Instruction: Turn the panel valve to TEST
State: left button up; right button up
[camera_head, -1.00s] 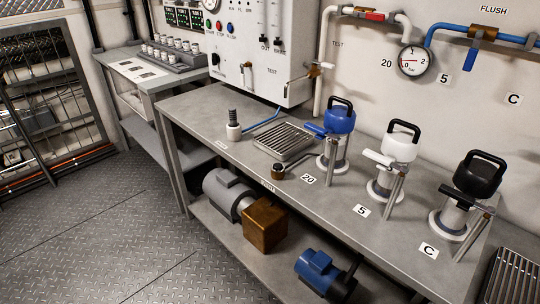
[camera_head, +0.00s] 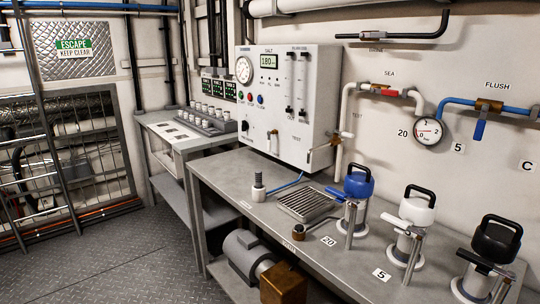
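The white control panel (camera_head: 290,85) is on the back wall above the bench, with a round gauge, a lit display reading about 180, buttons and two vertical flow tubes. A small valve (camera_head: 273,139) with a pale lever is low on the panel's front. Its lever appears to hang down, and small print to its right seems to read TEST. A second valve with a brass body (camera_head: 335,139) is at the panel's lower right side, by the white pipe. Another TEST label is on the wall nearby. Neither of my grippers shows.
The grey bench (camera_head: 225,182) carries a drain grate (camera_head: 305,204), a small white-based fitting (camera_head: 258,188) and blue-, white- and black-topped canisters. A side table (camera_head: 170,130) holds a rack of cups. Wall pipes with a gauge (camera_head: 428,131) run at right. Floor at lower left is clear.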

aim_at(269, 141)
jog(key=u, duration=3.4)
jog(key=i, duration=0.1)
jog(key=z, duration=2.8)
jog(key=i, duration=0.9)
jog(key=z, duration=0.75)
